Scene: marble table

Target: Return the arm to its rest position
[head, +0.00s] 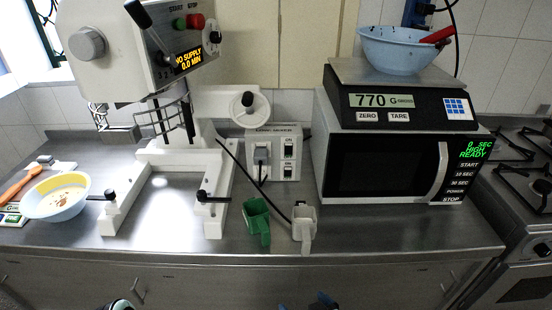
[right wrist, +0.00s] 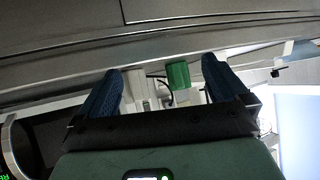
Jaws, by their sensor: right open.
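My right gripper (head: 310,302) shows only as blue fingertips at the bottom edge of the head view, in front of the counter's cabinet face. In the right wrist view its two blue fingers (right wrist: 161,88) stand wide apart with nothing held between them. Beyond the gap, a green scoop (right wrist: 178,75) shows in the distance, apart from the fingers. My left gripper cannot be made out in the head view.
The steel counter (head: 380,232) carries a white mixer (head: 165,150), a bowl of batter (head: 57,197), a green scoop (head: 257,218), a white scoop (head: 303,228) and a power box (head: 282,140). A microwave (head: 385,165) bears a scale (head: 395,105) and blue bowl (head: 398,50).

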